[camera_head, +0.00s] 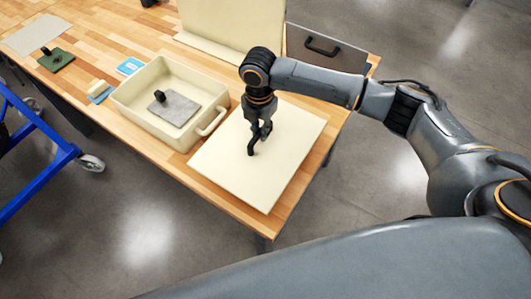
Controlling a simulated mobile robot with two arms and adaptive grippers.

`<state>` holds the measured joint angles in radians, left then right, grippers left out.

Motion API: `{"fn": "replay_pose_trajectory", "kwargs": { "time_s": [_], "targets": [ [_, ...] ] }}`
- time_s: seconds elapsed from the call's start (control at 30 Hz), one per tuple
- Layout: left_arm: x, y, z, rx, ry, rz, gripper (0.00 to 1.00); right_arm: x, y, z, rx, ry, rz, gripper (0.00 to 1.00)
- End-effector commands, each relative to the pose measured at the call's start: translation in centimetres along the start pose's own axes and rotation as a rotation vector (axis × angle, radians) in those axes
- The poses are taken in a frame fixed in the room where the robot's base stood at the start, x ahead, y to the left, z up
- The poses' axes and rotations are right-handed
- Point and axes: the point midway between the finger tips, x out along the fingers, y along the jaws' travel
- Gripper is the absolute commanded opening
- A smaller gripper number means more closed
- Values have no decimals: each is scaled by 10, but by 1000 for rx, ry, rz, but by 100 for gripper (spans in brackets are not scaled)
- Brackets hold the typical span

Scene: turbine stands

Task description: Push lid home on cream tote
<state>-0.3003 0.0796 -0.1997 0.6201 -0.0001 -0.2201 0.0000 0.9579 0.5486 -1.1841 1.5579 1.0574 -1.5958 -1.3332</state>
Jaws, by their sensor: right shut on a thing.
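The cream tote (139,112) stands open on the wooden table, with a handle on its right end. A grey plate with a black knob (176,107) lies inside it. The cream lid (270,168) is a flat panel to the right of the tote, apart from its opening. My right gripper (257,141) is over the lid and shut on its dark handle, which the fingers partly hide. I cannot tell whether the lid rests on the table or is held just above it. My left gripper is not in view.
A blue-and-white box (130,66) and a small cream-and-blue item (99,91) sit left of the tote. A green plate with a black knob (56,60) lies farther left. A cream upright panel (235,25) stands behind. A blue cart frame (35,125) is beside the table.

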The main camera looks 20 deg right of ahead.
Motion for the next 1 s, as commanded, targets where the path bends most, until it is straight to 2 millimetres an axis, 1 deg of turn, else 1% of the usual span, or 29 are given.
{"fn": "replay_pose_trajectory", "kwargs": {
  "time_s": [0.03,0.17,0.27,0.5,1.0],
  "targets": [
    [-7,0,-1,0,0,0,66,-8,0,0,0,0,2,0],
    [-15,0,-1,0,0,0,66,-19,0,0,0,0,2,0],
    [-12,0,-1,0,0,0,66,-24,1,1,1,-1,3,0],
    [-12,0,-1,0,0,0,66,-40,0,0,1,0,3,0],
    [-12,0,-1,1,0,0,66,-42,0,0,1,0,2,0]
  ]
}}
